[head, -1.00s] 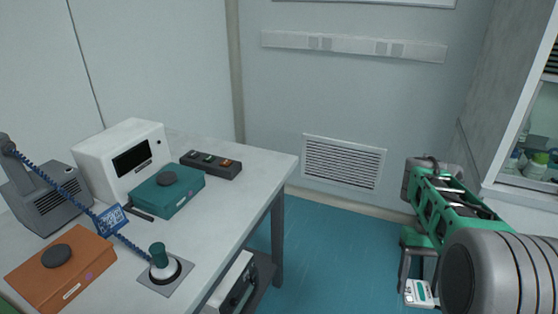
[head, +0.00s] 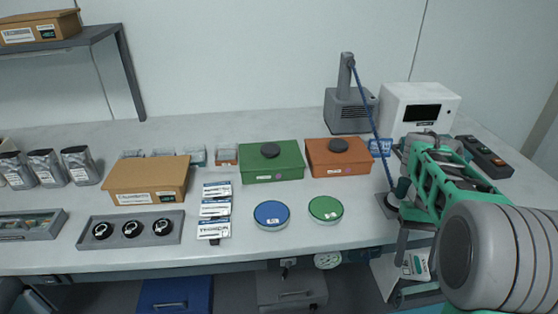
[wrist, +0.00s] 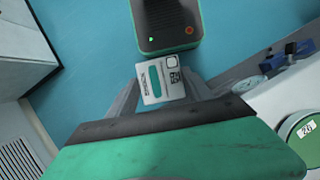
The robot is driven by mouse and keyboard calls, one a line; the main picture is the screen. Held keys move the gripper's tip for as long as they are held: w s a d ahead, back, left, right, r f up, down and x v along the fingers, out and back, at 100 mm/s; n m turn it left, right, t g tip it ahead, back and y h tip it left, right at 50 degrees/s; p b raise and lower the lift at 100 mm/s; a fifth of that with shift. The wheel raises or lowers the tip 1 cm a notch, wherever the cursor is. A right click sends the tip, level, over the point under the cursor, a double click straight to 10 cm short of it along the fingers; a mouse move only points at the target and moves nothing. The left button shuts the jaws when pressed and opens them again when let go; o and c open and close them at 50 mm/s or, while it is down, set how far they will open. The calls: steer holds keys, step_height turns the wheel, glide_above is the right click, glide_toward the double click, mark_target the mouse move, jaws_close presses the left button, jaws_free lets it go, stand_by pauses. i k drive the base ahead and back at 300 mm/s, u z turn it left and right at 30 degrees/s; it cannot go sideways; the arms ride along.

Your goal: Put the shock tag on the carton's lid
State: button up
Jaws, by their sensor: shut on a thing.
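My gripper (head: 408,252) is at the lower right of the head view, in front of the table's front edge. It is shut on the shock tag (head: 415,266), a small white card with a teal bar. In the wrist view the tag (wrist: 160,82) shows between the fingers, beyond the green gripper body. A brown cardboard carton (head: 147,178) with a flat, slightly tilted-looking lid sits on the table's left half, far to the left of my gripper. Another carton (head: 40,28) stands on a shelf at the upper left.
Behind the grey tray (head: 88,238) with several round black-and-white parts stands the carton. White-blue labelled packets (head: 215,209), blue (head: 271,214) and green (head: 325,209) discs, and green (head: 272,166) and orange (head: 337,160) boxes lie between carton and gripper. The shelf (head: 100,35) overhangs the left.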

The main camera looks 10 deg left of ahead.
mark_target(169, 169)
steer(key=u, duration=2.7)
steer(key=i, duration=0.7)
